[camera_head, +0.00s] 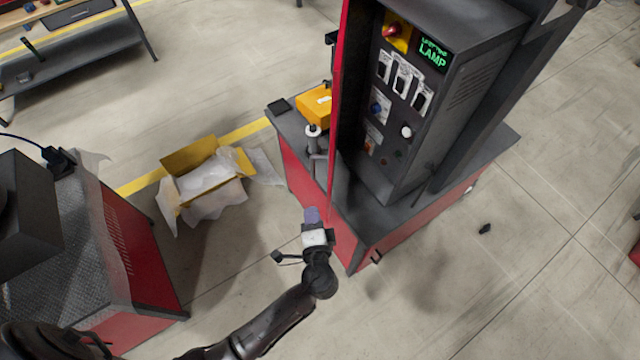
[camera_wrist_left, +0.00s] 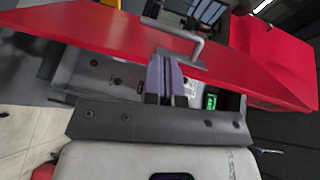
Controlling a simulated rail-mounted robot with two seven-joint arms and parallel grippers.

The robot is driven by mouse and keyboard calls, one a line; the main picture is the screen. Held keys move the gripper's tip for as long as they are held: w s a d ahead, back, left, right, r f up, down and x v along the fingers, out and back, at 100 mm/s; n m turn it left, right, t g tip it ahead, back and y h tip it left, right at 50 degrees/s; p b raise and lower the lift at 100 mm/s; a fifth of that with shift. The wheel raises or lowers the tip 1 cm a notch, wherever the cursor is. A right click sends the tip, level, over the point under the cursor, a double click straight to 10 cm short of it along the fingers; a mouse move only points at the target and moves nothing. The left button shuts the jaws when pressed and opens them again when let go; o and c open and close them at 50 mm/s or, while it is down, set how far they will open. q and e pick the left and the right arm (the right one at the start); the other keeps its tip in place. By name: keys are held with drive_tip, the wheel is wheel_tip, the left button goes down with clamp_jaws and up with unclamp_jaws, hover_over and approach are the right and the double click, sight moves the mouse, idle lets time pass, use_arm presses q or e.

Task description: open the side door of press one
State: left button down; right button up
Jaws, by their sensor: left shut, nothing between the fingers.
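Press one (camera_head: 480,130) is a dark grey machine on a red-sided base, with buttons and a green-lettered display on its panel. Its red side door (camera_head: 337,100) shows nearly edge-on in the head view, standing along the left of the panel. In the left wrist view the red door (camera_wrist_left: 100,28) crosses the top and carries a grey bar handle (camera_wrist_left: 192,50). My left gripper (camera_head: 312,215) is shut and empty, beside the door's lower end. Its purple fingers (camera_wrist_left: 165,78) overlap the door's edge just below the handle; I cannot tell if they touch. My right gripper is out of view.
A yellow box (camera_head: 314,104) sits on the base behind the door. An open carton (camera_head: 205,180) with paper lies on the floor. A second red-sided machine (camera_head: 120,235) stands at left.

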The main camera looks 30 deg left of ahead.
use_arm(q)
drive_tip(key=w+a+m+t+p, duration=0.1)
drive_tip(key=w+a+p, duration=0.1)
drive_tip(key=w, duration=0.8)
drive_tip(key=shift+a+r+m+p, duration=0.25)
drive_tip(key=shift+a+m+p, duration=0.1)
drive_tip(key=shift+a, duration=0.4)
drive_tip(key=shift+a+t, duration=0.1)
drive_tip(key=shift+t, duration=0.2)
